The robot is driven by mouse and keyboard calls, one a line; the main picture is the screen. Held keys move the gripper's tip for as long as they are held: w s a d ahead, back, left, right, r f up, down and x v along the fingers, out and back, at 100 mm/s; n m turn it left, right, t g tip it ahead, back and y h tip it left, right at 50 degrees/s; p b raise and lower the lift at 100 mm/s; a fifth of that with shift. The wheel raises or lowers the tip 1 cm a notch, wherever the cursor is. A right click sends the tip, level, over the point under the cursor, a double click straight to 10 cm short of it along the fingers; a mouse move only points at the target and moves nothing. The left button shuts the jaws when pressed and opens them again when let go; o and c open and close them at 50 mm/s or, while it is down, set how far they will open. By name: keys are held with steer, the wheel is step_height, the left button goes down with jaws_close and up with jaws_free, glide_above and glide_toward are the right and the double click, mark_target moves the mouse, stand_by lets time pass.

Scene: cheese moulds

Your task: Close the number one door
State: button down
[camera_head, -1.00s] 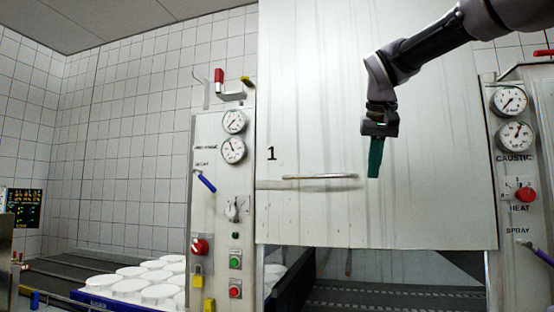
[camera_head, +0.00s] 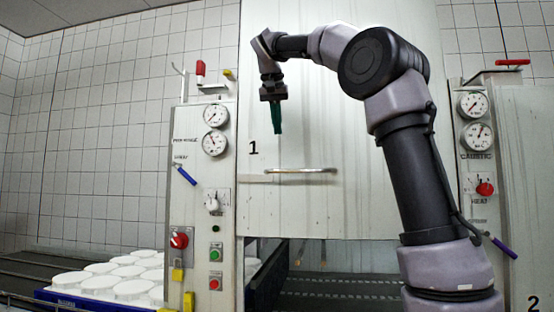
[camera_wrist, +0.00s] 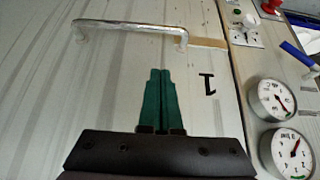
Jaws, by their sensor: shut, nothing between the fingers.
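The number one door (camera_head: 300,210) is a tall pale metal panel marked with a black 1. Its lower edge hangs above the conveyor, leaving an open gap below. A horizontal metal bar handle (camera_head: 300,170) is fixed low on it. My gripper (camera_head: 276,132) has green fingers, shut and empty, pointing down above the handle and right of the 1. In the wrist view the shut fingertips (camera_wrist: 160,72) point toward the handle (camera_wrist: 130,27), apart from it in the picture. How far the fingers are from the door surface is hard to tell.
A control panel (camera_head: 202,255) with gauges, a blue lever and knobs stands left of the door. A second panel (camera_head: 475,150) stands to the right, beside door 2. White moulds (camera_head: 100,285) sit on the conveyor at lower left. A dark belt (camera_head: 335,290) runs beneath the door.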

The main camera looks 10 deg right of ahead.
mark_target(280, 147)
steer(key=x, duration=0.7)
steer(key=shift+f, duration=0.25)
steer(key=shift+s+a+f, duration=0.1)
steer(key=shift+s+f, duration=0.1)
steer(key=shift+f, duration=0.35)
steer(key=shift+s+f, duration=0.2)
steer(key=shift+f, duration=0.95)
